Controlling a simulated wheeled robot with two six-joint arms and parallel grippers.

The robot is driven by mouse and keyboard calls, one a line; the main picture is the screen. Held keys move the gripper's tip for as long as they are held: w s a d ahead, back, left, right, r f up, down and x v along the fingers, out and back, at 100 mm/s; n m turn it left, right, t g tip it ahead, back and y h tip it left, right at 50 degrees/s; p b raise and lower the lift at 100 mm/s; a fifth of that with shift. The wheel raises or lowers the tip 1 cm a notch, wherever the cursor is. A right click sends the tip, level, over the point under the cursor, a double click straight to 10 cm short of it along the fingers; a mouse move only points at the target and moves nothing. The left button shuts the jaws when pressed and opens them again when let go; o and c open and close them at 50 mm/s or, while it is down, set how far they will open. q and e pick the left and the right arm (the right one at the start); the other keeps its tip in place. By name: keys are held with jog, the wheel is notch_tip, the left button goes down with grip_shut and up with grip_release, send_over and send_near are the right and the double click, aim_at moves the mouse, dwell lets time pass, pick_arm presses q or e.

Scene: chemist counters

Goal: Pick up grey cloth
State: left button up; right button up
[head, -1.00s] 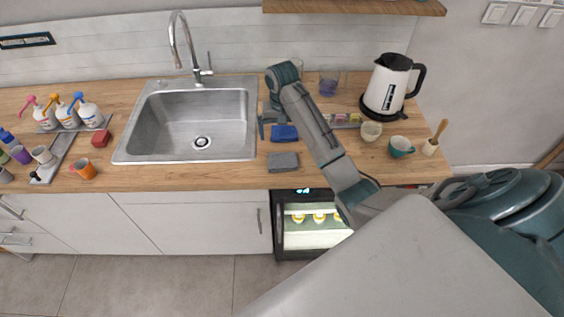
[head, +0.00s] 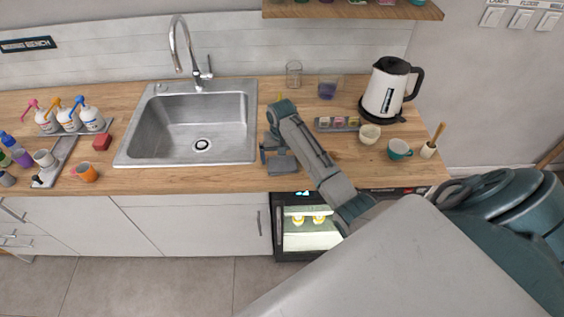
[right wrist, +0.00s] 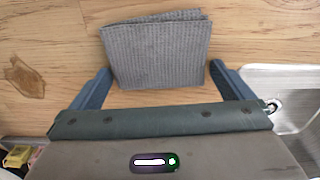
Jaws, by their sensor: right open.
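The grey cloth (head: 284,164) lies near the counter's front edge, to the right of the sink, partly covered by my right gripper (head: 277,152) in the head view. In the right wrist view the ribbed, folded grey cloth (right wrist: 156,50) lies flat on the wood. My right gripper (right wrist: 162,78) is open there, with one finger on each side of the cloth's near part. The cloth is not clamped. My left gripper is not in view.
The steel sink (head: 190,125) is just left of the gripper. A kettle (head: 386,90), a cream cup (head: 369,134), a teal cup (head: 398,149) and a small rack (head: 337,124) stand to the right.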

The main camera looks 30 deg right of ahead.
aim_at(282, 172)
jog(key=c, duration=0.7)
jog(key=shift+o, duration=0.2)
jog(key=shift+r+b, duration=0.45)
notch_tip(282, 172, up, 2)
jog(key=shift+r+b, duration=0.2)
jog(key=shift+b, duration=0.75)
jog(key=s+a, duration=0.1)
jog(key=s+a+b, duration=0.1)
jog(key=s, duration=0.1)
jog(key=s+a, duration=0.1)
jog(key=shift+s+r, duration=0.15)
jog(key=shift+s, duration=0.2)
jog(key=s+a+r+p, duration=0.1)
jog(key=s+a+p, duration=0.2)
jog(key=s, duration=0.6)
jog(key=shift+a+r, duration=0.25)
jog(key=shift+a, duration=0.9)
